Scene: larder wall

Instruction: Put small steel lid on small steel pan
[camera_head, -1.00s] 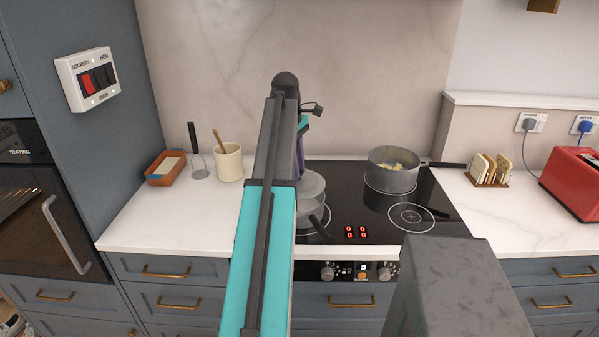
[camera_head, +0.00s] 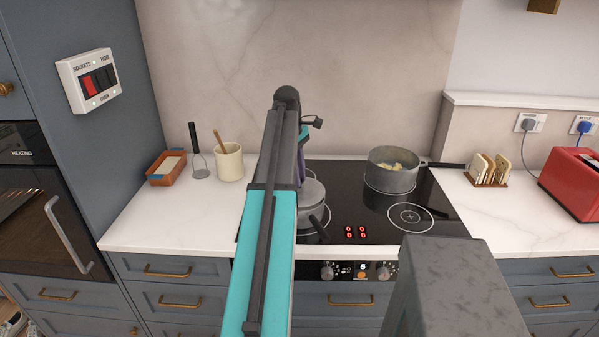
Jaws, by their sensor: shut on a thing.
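The small steel pan (camera_head: 311,208) stands on the front left of the black hob, partly hidden behind my arm. Its dark handle points towards the front. The small steel lid (camera_head: 313,189) is at the top of the pan, level as far as I can see. I cannot tell whether it touches the rim all round. My gripper (camera_head: 302,172) is above the lid, mostly hidden by my own arm, and is shut on the lid.
A larger steel pan (camera_head: 392,178) with yellowish pieces in it stands at the back right of the hob, its handle pointing right. A utensil pot (camera_head: 230,164) and a brown dish (camera_head: 165,172) stand left; a toast rack (camera_head: 487,172) and red toaster (camera_head: 575,183) stand right.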

